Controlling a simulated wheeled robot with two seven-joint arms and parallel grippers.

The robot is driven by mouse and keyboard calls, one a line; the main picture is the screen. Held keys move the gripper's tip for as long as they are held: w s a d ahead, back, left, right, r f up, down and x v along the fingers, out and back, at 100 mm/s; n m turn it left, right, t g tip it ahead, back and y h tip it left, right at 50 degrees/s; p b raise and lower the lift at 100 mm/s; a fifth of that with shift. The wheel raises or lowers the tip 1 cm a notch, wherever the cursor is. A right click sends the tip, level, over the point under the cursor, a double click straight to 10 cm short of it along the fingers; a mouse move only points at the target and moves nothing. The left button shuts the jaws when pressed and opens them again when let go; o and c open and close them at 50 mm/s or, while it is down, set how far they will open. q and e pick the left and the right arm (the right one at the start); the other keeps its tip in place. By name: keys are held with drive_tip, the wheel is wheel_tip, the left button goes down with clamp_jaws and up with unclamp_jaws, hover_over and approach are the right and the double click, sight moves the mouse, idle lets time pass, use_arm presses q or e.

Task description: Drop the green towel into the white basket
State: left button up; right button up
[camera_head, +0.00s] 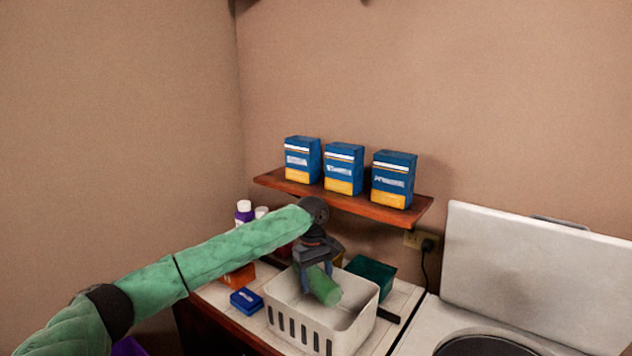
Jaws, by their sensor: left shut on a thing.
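The green towel (323,288) is a rolled, light green bundle in the middle of the head view. My left gripper (317,272) points down and is shut on the towel. The towel hangs over the opening of the white basket (318,337), and its lower end appears within the rim. Whether the towel touches the basket's floor, I cannot tell. The basket is slotted on its front side and stands on the light counter. My right gripper is not in view.
A wooden shelf (345,203) with three blue boxes (344,168) hangs behind. A dark green box (371,275) stands right of the basket, a small blue box (246,300) left. Bottles (244,212) stand back left. An open-lidded washer (535,270) is at right.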

use_arm(q)
drive_tip(key=o, duration=1.2)
drive_tip(key=shift+c, duration=0.2)
drive_tip(key=shift+r, duration=0.2)
drive_tip(key=r, duration=0.2)
drive_tip(key=r+b, duration=0.1)
drive_tip(key=r, duration=0.1)
drive_tip(key=r+b, duration=0.1)
drive_tip(key=r, duration=0.1)
drive_tip(key=shift+w+a+r, duration=0.15)
drive_tip(key=shift+w+a, duration=0.05)
drive_tip(key=shift+w, duration=0.15)
drive_tip(key=shift+r+b, duration=0.3)
drive_tip(key=shift+r, duration=0.25)
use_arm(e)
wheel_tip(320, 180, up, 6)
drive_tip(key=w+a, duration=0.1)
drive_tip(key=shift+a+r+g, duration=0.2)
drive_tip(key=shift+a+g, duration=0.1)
